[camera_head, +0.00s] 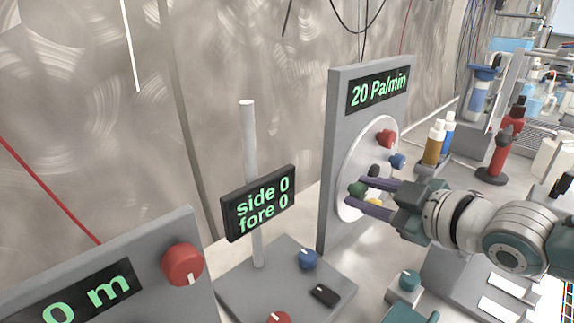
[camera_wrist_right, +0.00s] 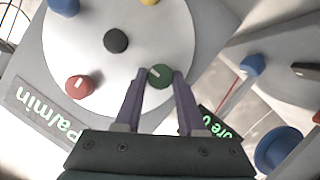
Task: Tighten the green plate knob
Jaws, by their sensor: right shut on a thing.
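The green knob (camera_head: 357,189) sits on the left edge of a round white plate (camera_head: 350,216) on an upright grey panel (camera_head: 333,150). My right gripper (camera_head: 368,194) reaches in from the right, its two purple fingers on either side of the green knob. In the right wrist view the green knob (camera_wrist_right: 159,75) is between the fingertips (camera_wrist_right: 159,82), its white mark pointing up and left. The right gripper is shut on it. The panel's display reads "20 Pa/min".
The plate also carries a red knob (camera_head: 387,138), a blue knob (camera_head: 398,161), a black knob (camera_head: 374,170) and a yellow knob (camera_head: 375,203). A post with a "side 0 fore 0" display (camera_head: 259,203) stands left of the panel. Bottles (camera_head: 435,143) stand behind my right arm.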

